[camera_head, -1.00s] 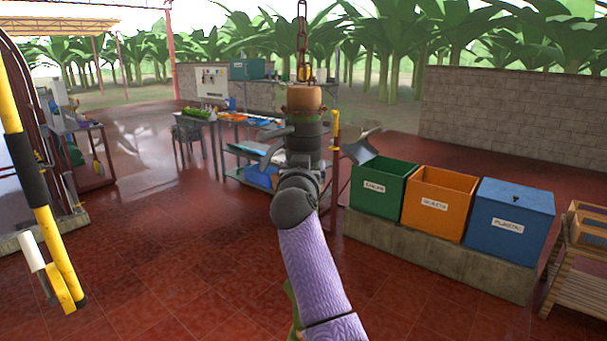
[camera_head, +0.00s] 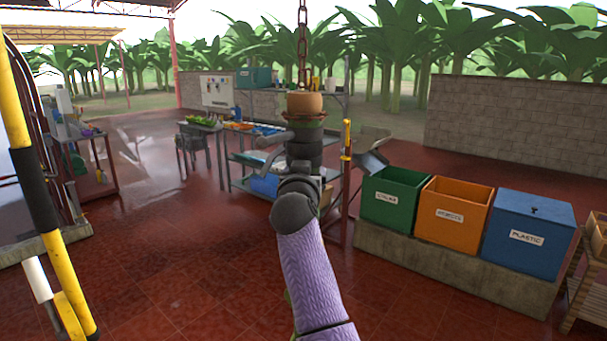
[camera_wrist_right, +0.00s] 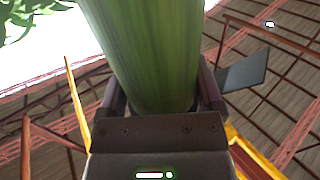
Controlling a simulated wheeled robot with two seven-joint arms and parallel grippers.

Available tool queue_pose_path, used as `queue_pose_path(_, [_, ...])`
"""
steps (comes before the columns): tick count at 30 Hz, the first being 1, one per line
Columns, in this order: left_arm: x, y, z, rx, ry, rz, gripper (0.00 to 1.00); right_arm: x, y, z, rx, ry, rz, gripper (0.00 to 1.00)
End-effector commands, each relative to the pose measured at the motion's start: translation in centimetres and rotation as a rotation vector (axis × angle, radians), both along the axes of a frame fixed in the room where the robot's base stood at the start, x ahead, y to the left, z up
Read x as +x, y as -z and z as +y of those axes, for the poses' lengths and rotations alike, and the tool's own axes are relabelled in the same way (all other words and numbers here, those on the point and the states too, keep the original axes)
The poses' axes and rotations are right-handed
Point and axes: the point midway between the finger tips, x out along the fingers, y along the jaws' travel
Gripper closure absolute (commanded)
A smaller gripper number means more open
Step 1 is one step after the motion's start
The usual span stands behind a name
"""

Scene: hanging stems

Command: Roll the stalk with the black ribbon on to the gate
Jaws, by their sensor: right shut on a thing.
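A stalk hangs on a chain (camera_head: 302,45) in the middle of the head view. Its tan cut top (camera_head: 304,103) shows above my arm. My right gripper (camera_wrist_right: 163,106) is shut on the thick green stalk (camera_wrist_right: 150,50), which stands between its fingers in the wrist view. In the head view my purple right arm and dark wrist hide the gripper and most of the stalk. I cannot make out a black ribbon on it. I cannot tell which structure is the gate. A yellow and black post (camera_head: 30,170) stands at the left. My left gripper is not in view.
Green (camera_head: 393,200), orange (camera_head: 447,213) and blue (camera_head: 526,238) bins stand on a concrete ledge (camera_head: 450,265) at the right. A blue-grey table (camera_head: 240,180) and a yellow-topped post (camera_head: 346,140) stand behind the stalk. Red tiled floor (camera_head: 160,260) is open at the front left.

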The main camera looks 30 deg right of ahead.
Motion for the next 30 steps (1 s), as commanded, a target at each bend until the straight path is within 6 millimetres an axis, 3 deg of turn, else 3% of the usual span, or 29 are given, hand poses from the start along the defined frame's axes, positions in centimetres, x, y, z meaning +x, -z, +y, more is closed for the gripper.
queue_pose_path(1, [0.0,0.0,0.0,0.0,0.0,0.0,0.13,0.0,0.0,0.0,-0.001,0.001,-0.001,1.0])
queue_pose_path(2, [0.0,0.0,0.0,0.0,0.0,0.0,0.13,0.0,0.0,0.0,-0.001,0.001,-0.001,0.09])
queue_pose_path(3, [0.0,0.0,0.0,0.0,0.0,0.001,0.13,0.0,0.0,0.0,-0.001,0.001,-0.001,0.0])
queue_pose_path(14, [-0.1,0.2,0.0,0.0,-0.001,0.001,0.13,-0.7,0.0,0.6,0.001,-0.001,-0.004,0.0])
queue_pose_path(24, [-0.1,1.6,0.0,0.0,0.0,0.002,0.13,-6.2,0.3,4.1,0.003,-0.001,-0.003,0.0])
queue_pose_path(30, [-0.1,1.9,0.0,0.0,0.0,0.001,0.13,-8.2,0.1,5.4,0.002,0.0,-0.001,0.0])
